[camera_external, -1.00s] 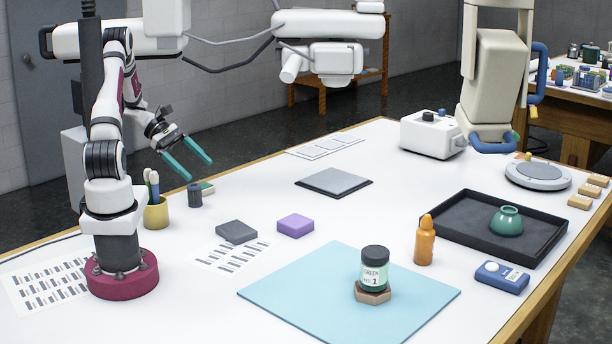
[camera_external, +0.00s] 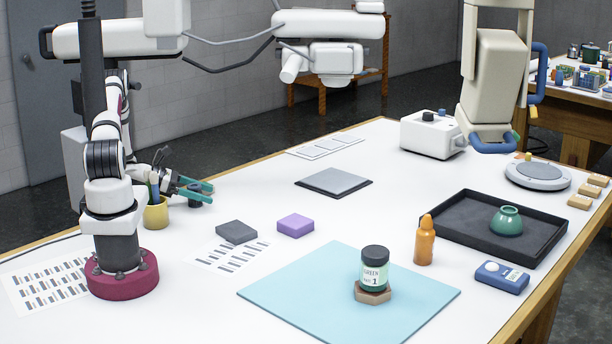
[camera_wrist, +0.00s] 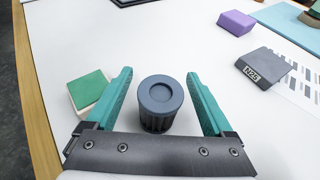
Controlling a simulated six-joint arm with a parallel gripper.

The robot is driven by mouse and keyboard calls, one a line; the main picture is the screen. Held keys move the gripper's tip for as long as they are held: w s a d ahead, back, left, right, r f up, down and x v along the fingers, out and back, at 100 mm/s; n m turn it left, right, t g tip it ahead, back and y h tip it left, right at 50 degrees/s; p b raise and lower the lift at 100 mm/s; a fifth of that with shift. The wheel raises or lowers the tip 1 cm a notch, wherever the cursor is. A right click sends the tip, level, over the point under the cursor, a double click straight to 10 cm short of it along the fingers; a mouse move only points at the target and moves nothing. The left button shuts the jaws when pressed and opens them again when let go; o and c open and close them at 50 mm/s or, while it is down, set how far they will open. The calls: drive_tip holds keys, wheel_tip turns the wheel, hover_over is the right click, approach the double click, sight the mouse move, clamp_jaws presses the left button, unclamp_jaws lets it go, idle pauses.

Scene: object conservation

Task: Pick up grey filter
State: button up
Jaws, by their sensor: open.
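The grey filter (camera_wrist: 160,103) is a small dark blue-grey ribbed cylinder with a round recess in its top. In the wrist view it stands upright between the two teal fingers of my gripper (camera_wrist: 160,73), with a gap on each side. In the external view my gripper (camera_external: 211,193) is low over the table's left side, around the filter (camera_external: 195,204), which its fingers partly hide. The gripper is open and holds nothing.
A green-topped white block (camera_wrist: 88,92) lies just left of my left finger in the wrist view. A yellow cup of brushes (camera_external: 156,214) stands close by. A grey block (camera_external: 236,232) and a purple block (camera_external: 295,225) lie to the right.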

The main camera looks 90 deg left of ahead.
drive_tip(key=shift+w+f, duration=0.15)
drive_tip(key=shift+w, duration=0.2)
clamp_jaws()
